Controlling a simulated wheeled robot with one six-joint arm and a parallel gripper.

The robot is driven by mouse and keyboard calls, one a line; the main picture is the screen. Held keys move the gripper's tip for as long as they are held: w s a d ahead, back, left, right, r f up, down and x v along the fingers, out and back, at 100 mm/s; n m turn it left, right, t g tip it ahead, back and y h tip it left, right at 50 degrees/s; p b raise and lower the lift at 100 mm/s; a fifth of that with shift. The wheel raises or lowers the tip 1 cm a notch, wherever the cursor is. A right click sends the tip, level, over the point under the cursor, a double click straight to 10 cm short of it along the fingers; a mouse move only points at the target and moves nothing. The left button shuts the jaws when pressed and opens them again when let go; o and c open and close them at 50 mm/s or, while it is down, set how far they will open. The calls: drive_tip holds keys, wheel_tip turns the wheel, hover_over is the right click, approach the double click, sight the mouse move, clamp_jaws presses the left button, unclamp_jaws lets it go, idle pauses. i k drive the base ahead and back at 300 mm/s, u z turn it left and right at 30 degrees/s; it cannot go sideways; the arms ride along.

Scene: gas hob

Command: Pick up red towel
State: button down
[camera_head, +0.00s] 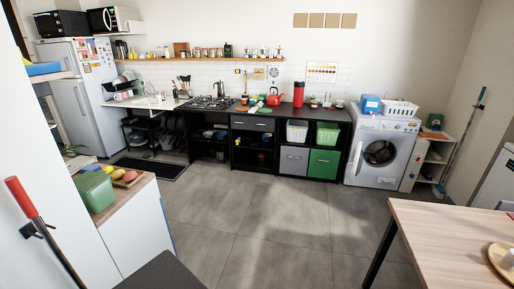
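I cannot make out a red towel for certain. Small red and orange items (256,103) lie on the black counter (310,114) beside the gas hob (207,103), too small to tell what they are. A red kettle (274,98) and a tall red canister (298,94) stand to their right on the same counter. My gripper is not in view.
The tiled floor (270,215) is open in the middle. A wooden table (450,225) stands at the right front. A low cabinet with a green box (96,192) is at the left. A washing machine (381,152) stands at the back right, a fridge (87,112) at the back left.

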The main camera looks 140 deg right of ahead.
sight(372, 160)
drive_tip(key=z, duration=5.25)
drive_tip(key=i, duration=4.75)
drive_tip(key=z, duration=1.75)
